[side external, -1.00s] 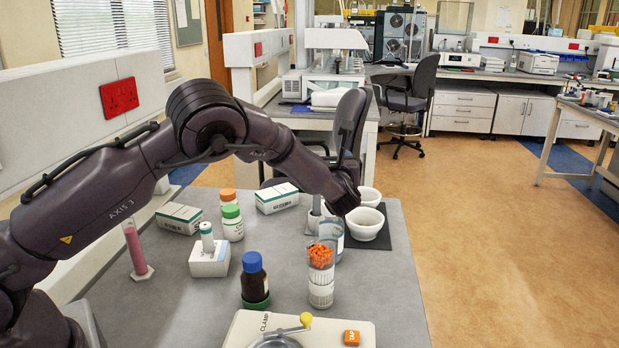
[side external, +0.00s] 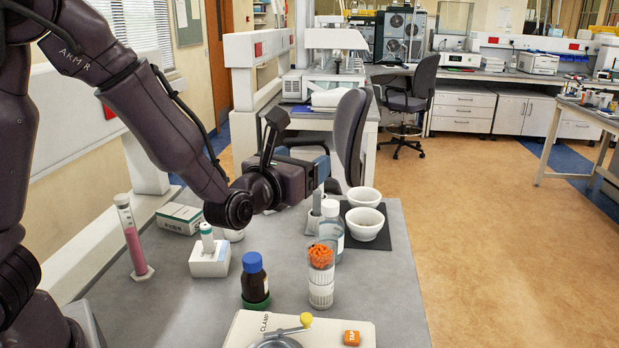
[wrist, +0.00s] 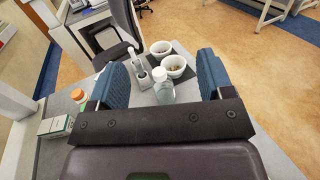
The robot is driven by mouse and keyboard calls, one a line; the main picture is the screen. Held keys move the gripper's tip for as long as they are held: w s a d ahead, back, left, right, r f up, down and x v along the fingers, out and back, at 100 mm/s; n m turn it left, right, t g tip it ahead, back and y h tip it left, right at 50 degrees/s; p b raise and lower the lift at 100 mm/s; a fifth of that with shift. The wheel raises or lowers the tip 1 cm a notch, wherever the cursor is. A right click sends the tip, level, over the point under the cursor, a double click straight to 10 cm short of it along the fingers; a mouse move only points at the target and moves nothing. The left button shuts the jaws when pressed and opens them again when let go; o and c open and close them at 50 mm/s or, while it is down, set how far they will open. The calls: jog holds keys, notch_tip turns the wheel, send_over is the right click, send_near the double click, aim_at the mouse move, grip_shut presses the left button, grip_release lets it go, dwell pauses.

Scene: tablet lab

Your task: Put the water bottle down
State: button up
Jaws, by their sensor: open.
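The water bottle (side external: 331,228), clear with a white cap, stands upright on the grey bench just behind the glass of orange pieces, which hides part of its base. In the wrist view the water bottle (wrist: 163,92) shows ahead of my gripper, between the lines of its two blue fingers but apart from them. My gripper (side external: 319,168) is open and empty. It is above the bench, up and to the left of the bottle in the side view.
The glass of orange pieces (side external: 321,280) is close in front of the bottle. White mortars (side external: 366,223) sit on a dark mat behind it. A brown bottle with a blue cap (side external: 254,280) and a white block stand left. The bench's right front is clear.

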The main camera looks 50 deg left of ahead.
jog(key=shift+s+d+f+m+t+h, duration=0.15)
jog(key=shift+s+d+m+h, duration=0.1)
jog(key=shift+s+d+h, duration=0.25)
jog(key=shift+s+d+r+m+t+h, duration=0.1)
jog(key=shift+s+d+m+t+h, duration=0.15)
jog(key=shift+s, duration=0.3)
jog(key=shift+a, duration=0.2)
jog(key=shift+d, duration=2)
jog(key=s+a+f+n+g+y, duration=0.4)
jog(key=s+a+n+g, duration=0.7)
jog(key=n, duration=0.7)
jog(key=s+d+r+n+g+h, duration=0.1)
jog(key=s+d+r+n+h, duration=0.6)
jog(key=n, duration=0.7)
jog(key=s+d+h, duration=0.1)
jog(key=s+h, duration=0.1)
jog(key=s, duration=0.1)
jog(key=shift+s+r, duration=0.15)
jog(key=shift+s, duration=0.1)
